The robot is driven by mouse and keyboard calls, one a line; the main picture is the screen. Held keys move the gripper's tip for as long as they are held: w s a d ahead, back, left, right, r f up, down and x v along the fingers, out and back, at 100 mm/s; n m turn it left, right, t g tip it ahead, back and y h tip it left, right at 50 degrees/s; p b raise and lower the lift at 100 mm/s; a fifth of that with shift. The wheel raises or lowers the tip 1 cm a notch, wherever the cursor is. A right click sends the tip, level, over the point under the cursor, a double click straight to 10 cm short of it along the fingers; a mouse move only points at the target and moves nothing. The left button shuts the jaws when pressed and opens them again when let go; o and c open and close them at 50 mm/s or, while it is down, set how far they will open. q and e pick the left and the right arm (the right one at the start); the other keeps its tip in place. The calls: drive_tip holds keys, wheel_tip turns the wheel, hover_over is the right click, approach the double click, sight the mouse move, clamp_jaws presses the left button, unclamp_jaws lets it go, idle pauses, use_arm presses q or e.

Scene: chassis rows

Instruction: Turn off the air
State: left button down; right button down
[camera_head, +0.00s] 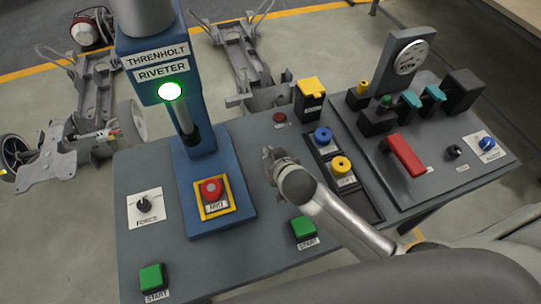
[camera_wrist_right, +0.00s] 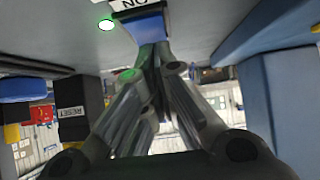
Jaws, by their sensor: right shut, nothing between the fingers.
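On the grey air panel (camera_head: 440,180) at the right of the head view are a red lever (camera_head: 407,155), a round pressure gauge (camera_head: 411,57), two teal handles (camera_head: 412,99) on black blocks, a small black knob (camera_head: 453,152) and a blue knob (camera_head: 487,143) on a white label. The label texts there are too small to read. My right gripper (camera_head: 272,158) is over the riveter console, left of the air panel and apart from the red lever. In the wrist view my right gripper (camera_wrist_right: 157,50) is shut and empty. My left gripper is not in view.
The blue riveter column (camera_head: 195,150) with a lit green lamp (camera_head: 170,91) stands left of my right gripper. A red stop button (camera_head: 211,190), blue (camera_head: 323,134) and yellow (camera_head: 341,165) knobs and green start buttons (camera_head: 303,227) surround it. A yellow-lidded box (camera_head: 311,88) stands behind.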

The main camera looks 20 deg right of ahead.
drive_tip(key=shift+w+f, duration=0.1)
drive_tip(key=shift+f, duration=0.05)
idle(0.3)
drive_tip(key=shift+s+p, duration=0.65)
drive_tip(key=shift+s, duration=0.15)
